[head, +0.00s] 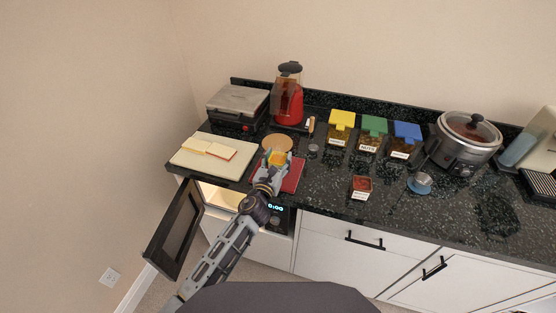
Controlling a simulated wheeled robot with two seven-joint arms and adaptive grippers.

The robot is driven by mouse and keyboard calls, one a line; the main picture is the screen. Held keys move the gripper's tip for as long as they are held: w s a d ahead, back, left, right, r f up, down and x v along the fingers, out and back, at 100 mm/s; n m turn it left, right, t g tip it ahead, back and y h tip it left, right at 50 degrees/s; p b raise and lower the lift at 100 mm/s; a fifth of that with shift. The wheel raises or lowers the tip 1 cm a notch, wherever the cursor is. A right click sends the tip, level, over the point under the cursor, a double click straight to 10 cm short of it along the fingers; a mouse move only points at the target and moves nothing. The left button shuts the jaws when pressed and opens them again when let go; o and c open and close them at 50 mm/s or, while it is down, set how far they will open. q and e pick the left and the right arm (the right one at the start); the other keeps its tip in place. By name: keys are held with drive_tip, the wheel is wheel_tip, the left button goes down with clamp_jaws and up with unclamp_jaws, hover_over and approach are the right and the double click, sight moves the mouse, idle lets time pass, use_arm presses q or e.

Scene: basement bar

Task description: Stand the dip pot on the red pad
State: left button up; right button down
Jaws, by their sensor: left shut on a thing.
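My left gripper (275,161) is shut on a small yellow-orange pot, the dip pot (279,156), near the front of the dark counter. The red pad (293,178) lies on the counter under and to the right of the gripper, which hides part of it. The pot shows over the pad's far left part. I cannot tell whether its base touches the pad. My right gripper is not in view.
A round wooden board (277,141) lies just behind the pot. A cream board (189,160) with bread slices is to the left. Lidded jars (372,143), a small red-topped box (361,185) and a blue saucer (420,188) stand right. An oven door (176,229) hangs open below.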

use_arm(q)
drive_tip(key=o, duration=1.3)
drive_tip(key=shift+f, duration=0.1)
drive_tip(key=shift+s, duration=0.1)
drive_tip(key=shift+b+v, duration=0.5)
drive_tip(key=shift+v, duration=5.45)
